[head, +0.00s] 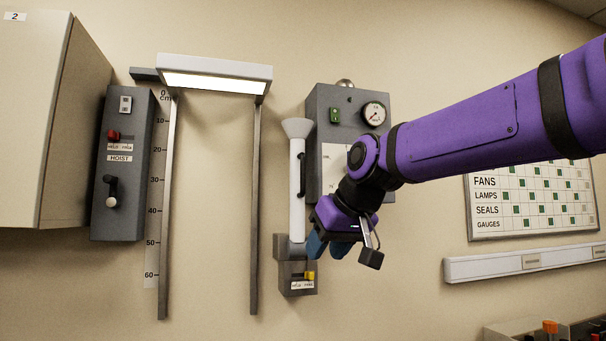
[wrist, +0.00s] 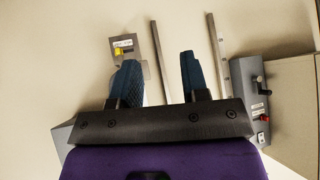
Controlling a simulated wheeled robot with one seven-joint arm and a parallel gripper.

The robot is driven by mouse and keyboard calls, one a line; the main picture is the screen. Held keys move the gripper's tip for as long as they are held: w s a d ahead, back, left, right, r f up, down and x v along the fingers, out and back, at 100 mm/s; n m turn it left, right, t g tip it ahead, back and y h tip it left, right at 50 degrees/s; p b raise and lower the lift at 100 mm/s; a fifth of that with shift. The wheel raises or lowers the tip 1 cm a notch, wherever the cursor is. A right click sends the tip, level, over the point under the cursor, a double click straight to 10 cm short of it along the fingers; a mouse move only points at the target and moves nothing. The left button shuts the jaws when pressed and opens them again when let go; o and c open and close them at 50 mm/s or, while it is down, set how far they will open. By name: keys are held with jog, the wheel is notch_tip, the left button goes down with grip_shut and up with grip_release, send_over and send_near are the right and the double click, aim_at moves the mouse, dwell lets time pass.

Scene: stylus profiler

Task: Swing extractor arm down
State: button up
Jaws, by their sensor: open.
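The extractor arm (head: 297,190) is a white tube with a flared hood (head: 296,127) at its top and a black handle (head: 302,172) on its right side. It stands upright against the wall on a grey hinge base (head: 282,248). A yellow latch (head: 309,275) sits on the base; it also shows in the wrist view (wrist: 118,51). My gripper (head: 338,246) is open and empty, right of the base and below the handle. Its blue fingers show apart in the wrist view (wrist: 160,78).
A grey gauge box (head: 325,100) is mounted behind my wrist, right of the tube. A hoist box (head: 122,170) and cabinet (head: 45,110) are farther left. The wall below the base is clear.

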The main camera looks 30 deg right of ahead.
aim_at(304, 171)
jog(key=w+d+r+t+h, duration=0.1)
jog(key=w+d+r+t, duration=0.1)
jog(key=w+d+r, duration=0.35)
jog(key=w+d+r+t, duration=0.1)
jog(key=w+d+r, duration=0.1)
jog(key=w+r, duration=0.6)
jog(key=w+d+r+t+h, duration=0.15)
jog(key=w+d+r, duration=0.3)
jog(key=r, duration=0.45)
jog(key=shift+m+y, duration=0.3)
jog(key=shift+y, duration=0.15)
jog(key=x, duration=1.1)
jog(key=shift+w+a, duration=0.15)
jog(key=shift+a, duration=0.15)
grip_shut()
